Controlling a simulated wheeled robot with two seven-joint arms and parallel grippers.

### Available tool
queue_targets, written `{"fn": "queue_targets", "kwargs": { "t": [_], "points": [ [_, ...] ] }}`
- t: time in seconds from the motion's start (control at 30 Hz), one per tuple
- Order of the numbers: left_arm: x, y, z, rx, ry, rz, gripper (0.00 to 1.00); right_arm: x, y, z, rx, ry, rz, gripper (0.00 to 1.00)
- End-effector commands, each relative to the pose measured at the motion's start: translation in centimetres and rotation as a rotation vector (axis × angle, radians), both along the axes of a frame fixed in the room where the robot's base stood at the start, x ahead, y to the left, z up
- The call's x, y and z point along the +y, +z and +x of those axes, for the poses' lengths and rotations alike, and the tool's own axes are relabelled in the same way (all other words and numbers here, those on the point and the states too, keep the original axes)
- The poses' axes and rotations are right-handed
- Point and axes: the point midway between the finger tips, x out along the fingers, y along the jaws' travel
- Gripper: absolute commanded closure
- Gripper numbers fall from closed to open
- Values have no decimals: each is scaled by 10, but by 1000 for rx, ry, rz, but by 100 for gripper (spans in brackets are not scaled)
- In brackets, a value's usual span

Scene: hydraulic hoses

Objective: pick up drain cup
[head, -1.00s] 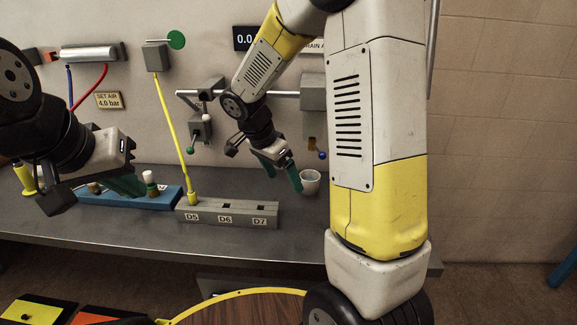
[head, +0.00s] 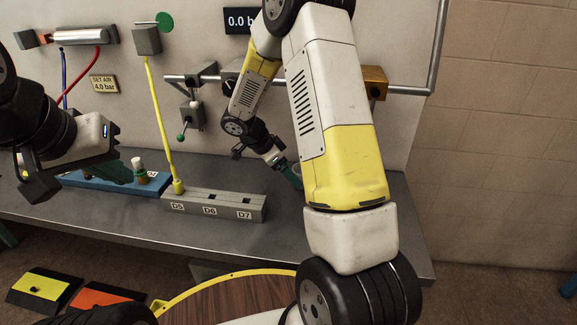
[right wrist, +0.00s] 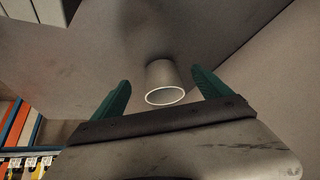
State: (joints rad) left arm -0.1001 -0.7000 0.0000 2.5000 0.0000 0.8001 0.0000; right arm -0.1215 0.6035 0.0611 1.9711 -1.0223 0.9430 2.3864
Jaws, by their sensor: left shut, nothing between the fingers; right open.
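The drain cup is a small white cup (right wrist: 165,83) with a round open rim, seen in the right wrist view. It stands on the grey bench, centred between the two green fingers of my right gripper (right wrist: 160,84). The fingers are open and do not touch it; I cannot tell how far they reach along it. In the head view my right gripper (head: 284,170) is angled down at the bench, and my arm hides most of the cup. My left gripper (head: 115,174) is shut and empty near the blue rack at the left.
Pipes and valves (head: 192,103) stick out from the wall behind.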

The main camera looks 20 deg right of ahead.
Motion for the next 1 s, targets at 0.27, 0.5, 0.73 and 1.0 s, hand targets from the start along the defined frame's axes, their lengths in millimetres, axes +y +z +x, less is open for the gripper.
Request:
{"fn": "queue_targets", "kwargs": {
  "t": [0.27,0.5,0.73,1.0],
  "points": [
    [0,0,0,0,0,0,100,-33,0,4,0,-6,0,13],
    [0,0,0,0,0,0,100,-53,-22,7,2,0,0,13],
    [0,0,0,0,0,0,100,-55,-25,8,0,1,0,13],
    [0,0,0,0,0,0,100,-55,-25,8,0,1,0,52]
  ]
}}
